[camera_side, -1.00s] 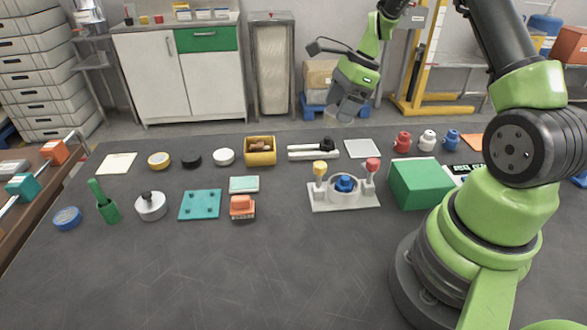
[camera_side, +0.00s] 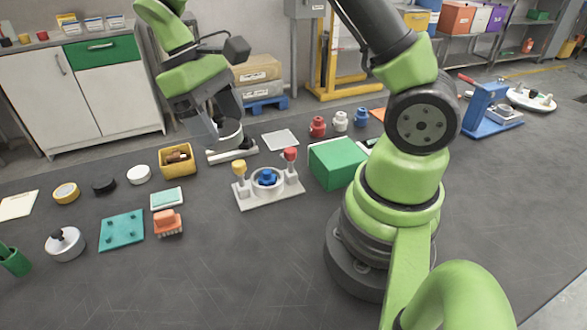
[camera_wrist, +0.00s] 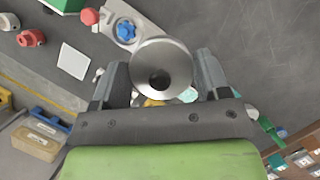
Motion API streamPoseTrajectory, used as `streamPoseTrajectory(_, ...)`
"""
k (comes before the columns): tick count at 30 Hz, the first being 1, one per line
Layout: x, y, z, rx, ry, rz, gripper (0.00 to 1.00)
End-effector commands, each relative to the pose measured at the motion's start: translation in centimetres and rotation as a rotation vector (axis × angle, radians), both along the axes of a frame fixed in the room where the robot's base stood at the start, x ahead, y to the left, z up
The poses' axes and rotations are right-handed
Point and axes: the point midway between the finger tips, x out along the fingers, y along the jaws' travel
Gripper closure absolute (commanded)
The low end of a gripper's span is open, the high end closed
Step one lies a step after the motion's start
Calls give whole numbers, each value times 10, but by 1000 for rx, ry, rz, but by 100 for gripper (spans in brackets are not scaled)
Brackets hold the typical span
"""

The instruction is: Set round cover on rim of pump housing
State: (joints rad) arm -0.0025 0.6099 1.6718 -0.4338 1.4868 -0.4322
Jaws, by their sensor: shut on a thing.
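The pump housing (camera_side: 252,184) is a pale round cup on a light base plate, with a blue wheel (camera_side: 268,176) in its open middle. A yellow knob (camera_side: 239,168) and a red knob (camera_side: 290,154) stand on posts either side. The housing also shows at the top of the wrist view (camera_wrist: 110,22). My gripper (camera_side: 222,127) is in the air, behind and left of the housing. It is shut on a round silver cover with a dark centre (camera_wrist: 178,55), between the fingers in the wrist view. The cover is apart from the housing.
A green box (camera_side: 337,163) stands right of the housing. A similar silver round piece with a black knob (camera_side: 64,246), a teal plate (camera_side: 122,231), an orange brush (camera_side: 168,222) and a yellow bin (camera_side: 177,160) lie left. The front table is clear.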

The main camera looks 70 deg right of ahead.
Motion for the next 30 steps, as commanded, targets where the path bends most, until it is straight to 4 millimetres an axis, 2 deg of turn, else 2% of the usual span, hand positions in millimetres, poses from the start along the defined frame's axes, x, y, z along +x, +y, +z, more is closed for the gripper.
streamPoseTrajectory(5,-2,-7,-2,0,1,-12,60)
streamPoseTrajectory(8,-9,-27,-7,1,3,-40,60)
streamPoseTrajectory(11,-25,-60,-15,1,6,-87,60)
streamPoseTrajectory(15,-66,-113,-29,3,6,-160,60)
streamPoseTrajectory(18,-103,-141,-38,4,6,-210,60)
streamPoseTrajectory(21,-143,-159,-47,5,6,-257,60)
streamPoseTrajectory(24,-181,-166,-54,6,6,-300,60)
streamPoseTrajectory(27,-213,-163,-59,7,4,-339,60)
streamPoseTrajectory(30,-234,-157,-63,6,3,-370,60)
